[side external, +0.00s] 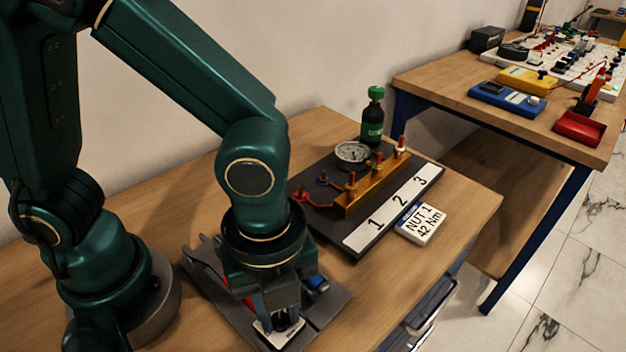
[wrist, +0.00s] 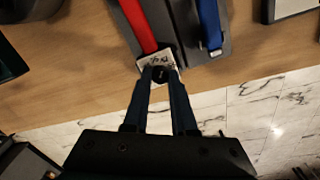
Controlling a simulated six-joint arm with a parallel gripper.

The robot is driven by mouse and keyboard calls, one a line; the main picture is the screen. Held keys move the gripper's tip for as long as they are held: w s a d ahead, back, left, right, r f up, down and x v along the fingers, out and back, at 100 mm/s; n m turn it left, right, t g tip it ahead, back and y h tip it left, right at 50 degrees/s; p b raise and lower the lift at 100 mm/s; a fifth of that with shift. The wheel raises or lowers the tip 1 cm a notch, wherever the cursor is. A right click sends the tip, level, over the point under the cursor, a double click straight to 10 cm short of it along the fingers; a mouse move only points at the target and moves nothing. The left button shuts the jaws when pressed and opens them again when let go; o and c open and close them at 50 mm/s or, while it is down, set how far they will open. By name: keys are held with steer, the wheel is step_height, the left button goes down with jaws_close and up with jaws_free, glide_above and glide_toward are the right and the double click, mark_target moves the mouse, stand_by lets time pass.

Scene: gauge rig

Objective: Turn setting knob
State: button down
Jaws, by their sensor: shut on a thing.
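The dark setting knob (wrist: 160,74) is at the end of a red-handled tool (wrist: 140,27) in the wrist view. My gripper (wrist: 160,78) has its fingertips closed on the knob from both sides. A white plate with small markings (wrist: 144,62) lies around the knob; the markings are too small to read. In the side external view my gripper (side external: 283,318) points down over the white plate (side external: 270,337) on the grey holder (side external: 335,300). There the knob is mostly hidden by the fingers.
A blue-handled tool (wrist: 210,25) lies beside the red one. Behind stands a black board (side external: 340,237) with a gauge (side external: 352,152), brass block (side external: 372,190) and numbers 1, 2, 3. A card (side external: 422,223) reads "NUT 1 42 Nm". A green bottle (side external: 373,120) stands behind.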

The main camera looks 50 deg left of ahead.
steer(key=shift+n, duration=0.3)
steer(key=n, duration=1.6)
steer(key=shift+n, duration=0.4)
steer(key=n, duration=0.5)
steer(key=shift+n, duration=0.3)
steer(key=c, duration=0.7)
jaws_free()
